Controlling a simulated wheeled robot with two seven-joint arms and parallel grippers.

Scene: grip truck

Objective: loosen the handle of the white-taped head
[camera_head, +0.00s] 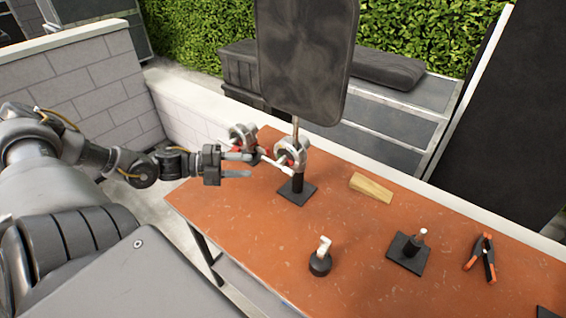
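Two silver grip heads with red parts stand close together over a black stand: a left one (243,136) and a right one (291,153). A pale bar or handle (276,163) runs between them. Which head bears white tape is too small to tell. The right head sits on a black post with a square base (296,194). My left gripper (250,165) comes in from the left just below the left head. Its two fingers are apart, with nothing clearly between them; the upper finger is close to the heads, contact unclear. My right gripper is out of view.
A large dark panel (306,60) rises on a thin rod above the heads. On the orange table (230,205) are a wooden wedge (371,187), a black puck with a white peg (320,262), a black plate with a pin (408,255) and an orange-tipped clamp (484,258).

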